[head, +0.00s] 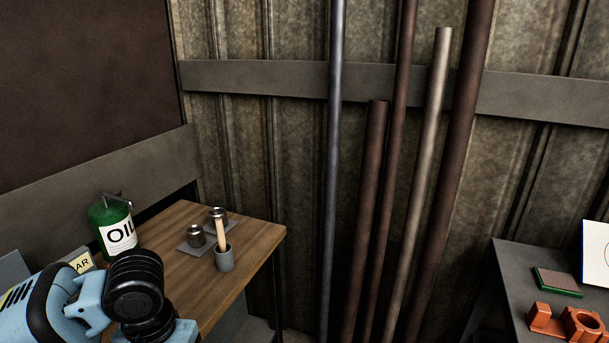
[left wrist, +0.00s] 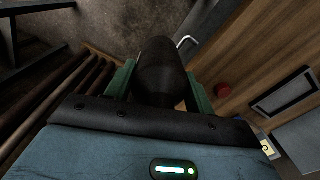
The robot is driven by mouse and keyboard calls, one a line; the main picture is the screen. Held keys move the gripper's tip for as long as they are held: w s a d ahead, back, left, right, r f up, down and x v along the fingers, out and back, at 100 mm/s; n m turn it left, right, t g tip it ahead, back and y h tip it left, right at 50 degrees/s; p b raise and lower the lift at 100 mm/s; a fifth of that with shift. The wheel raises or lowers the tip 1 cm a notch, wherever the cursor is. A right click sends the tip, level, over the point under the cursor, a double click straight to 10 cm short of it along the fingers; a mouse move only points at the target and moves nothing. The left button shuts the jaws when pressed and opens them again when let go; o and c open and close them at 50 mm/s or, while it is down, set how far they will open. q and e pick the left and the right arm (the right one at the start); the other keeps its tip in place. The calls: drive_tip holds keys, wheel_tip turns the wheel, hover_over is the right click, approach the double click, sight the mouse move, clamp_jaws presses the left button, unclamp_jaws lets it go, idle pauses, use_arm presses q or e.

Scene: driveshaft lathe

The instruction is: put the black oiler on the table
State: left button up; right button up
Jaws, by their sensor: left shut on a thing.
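The black oiler (left wrist: 160,72) shows in the left wrist view as a dark rounded body between the green fingers of my left gripper (left wrist: 158,82). The gripper is shut on it. A thin bent metal piece (left wrist: 187,42) shows beside the oiler; I cannot tell whether it belongs to it. The wooden table (head: 255,240) stands at the lower left in the head view, and its wood (left wrist: 245,62) shows to the right of the oiler in the left wrist view. My left arm covers the table's near left part in the head view. My right gripper is not in view.
Tall pipes (head: 375,200) lean at the wall. A dark bench (head: 510,270) at right bears orange parts (head: 575,325).

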use_arm(q)
drive_tip(key=shift+s, duration=0.45)
idle(0.4)
idle(0.6)
idle(0.4)
